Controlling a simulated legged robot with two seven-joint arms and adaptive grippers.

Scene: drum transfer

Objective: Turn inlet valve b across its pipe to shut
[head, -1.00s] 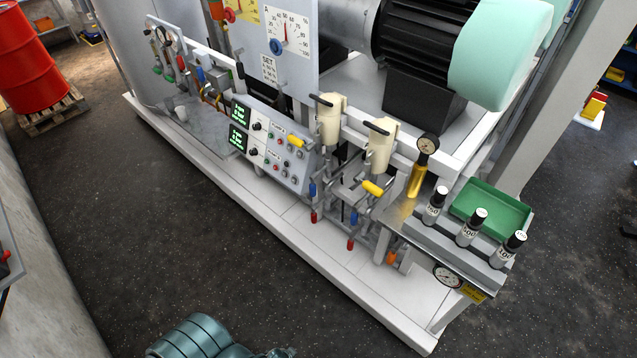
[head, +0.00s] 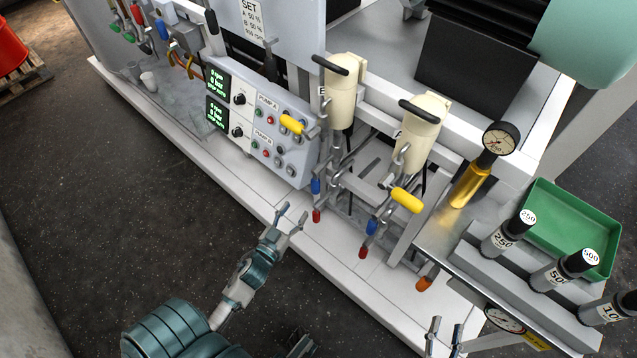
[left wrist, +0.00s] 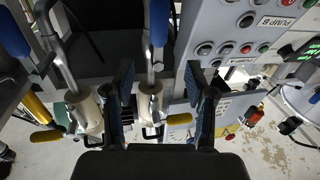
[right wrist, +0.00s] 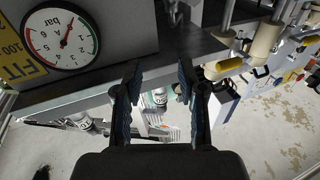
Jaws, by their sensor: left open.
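Two cream filter housings, the left one (head: 341,92) and the right one (head: 419,133), stand over pipework with coloured valve handles. Yellow handles (head: 292,125) (head: 407,200) sit near them. Blue handles (head: 315,186) (head: 371,226) and red handles (head: 316,215) (head: 363,252) hang lower. I cannot read which valve is inlet b. My left gripper (head: 292,211) is open and empty, in front of the skid, left of the left-hand red handle. In the left wrist view a blue handle (left wrist: 160,22) shows beyond its fingers. My right gripper (head: 446,328) is open and empty at the bottom, below the orange handle (head: 424,284).
A pump control panel (head: 262,125) stands left of the valves. Another gauge (head: 505,318) sits on the shelf front. The floor in front is clear.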

